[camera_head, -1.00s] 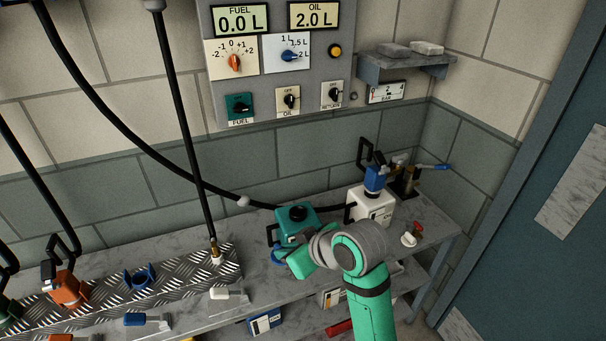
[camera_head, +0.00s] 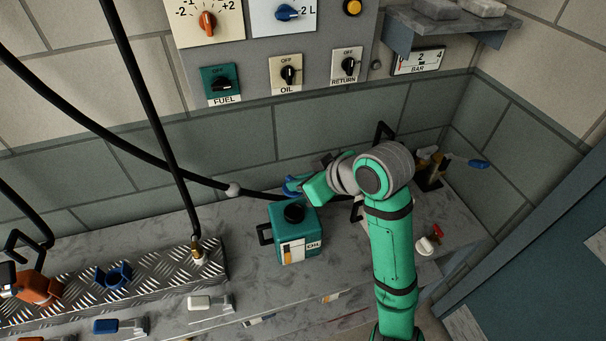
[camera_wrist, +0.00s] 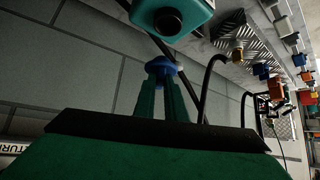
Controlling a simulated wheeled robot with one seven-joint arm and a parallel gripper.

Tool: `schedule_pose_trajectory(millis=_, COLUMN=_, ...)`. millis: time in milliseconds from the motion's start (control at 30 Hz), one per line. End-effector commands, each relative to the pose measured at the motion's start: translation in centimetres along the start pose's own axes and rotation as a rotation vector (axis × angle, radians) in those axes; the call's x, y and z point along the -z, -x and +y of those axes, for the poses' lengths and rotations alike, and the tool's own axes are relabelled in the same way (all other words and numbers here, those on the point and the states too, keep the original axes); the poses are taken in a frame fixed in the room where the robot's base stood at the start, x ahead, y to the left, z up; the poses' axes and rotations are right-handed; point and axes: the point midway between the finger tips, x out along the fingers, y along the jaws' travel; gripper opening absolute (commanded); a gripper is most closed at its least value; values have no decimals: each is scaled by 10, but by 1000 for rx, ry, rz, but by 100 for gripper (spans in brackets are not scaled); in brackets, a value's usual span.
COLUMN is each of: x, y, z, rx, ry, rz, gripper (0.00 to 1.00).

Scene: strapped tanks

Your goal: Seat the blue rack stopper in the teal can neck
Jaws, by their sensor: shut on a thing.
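The teal can (camera_head: 297,245), labelled OIL, stands on the bench in the head view. Its round dark neck (camera_head: 294,213) is on top and looks empty. The can's top also shows in the wrist view (camera_wrist: 195,14), with the dark neck (camera_wrist: 167,20). My gripper (camera_head: 297,188) is shut on the blue stopper (camera_head: 290,186), just above and behind the neck in the head view. In the wrist view the blue stopper (camera_wrist: 160,65) sits at the tips of my two teal fingers, apart from the neck. The stopper's lower part is hidden.
A grey bench (camera_head: 245,245) carries a treadplate rack (camera_head: 140,292) with an orange nozzle (camera_head: 38,288) at left. A black hose (camera_head: 110,136) with a grey bead (camera_head: 233,190) runs behind the can. My arm mostly hides the white can. A white-and-red fitting lies at right.

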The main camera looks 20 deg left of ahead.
Motion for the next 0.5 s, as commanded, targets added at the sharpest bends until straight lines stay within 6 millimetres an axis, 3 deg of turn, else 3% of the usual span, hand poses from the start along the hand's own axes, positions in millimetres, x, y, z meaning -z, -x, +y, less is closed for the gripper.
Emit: schedule_pose_trajectory(millis=500, x=-12, y=-8, z=0, rx=1, ry=-2, rz=0, gripper=0)
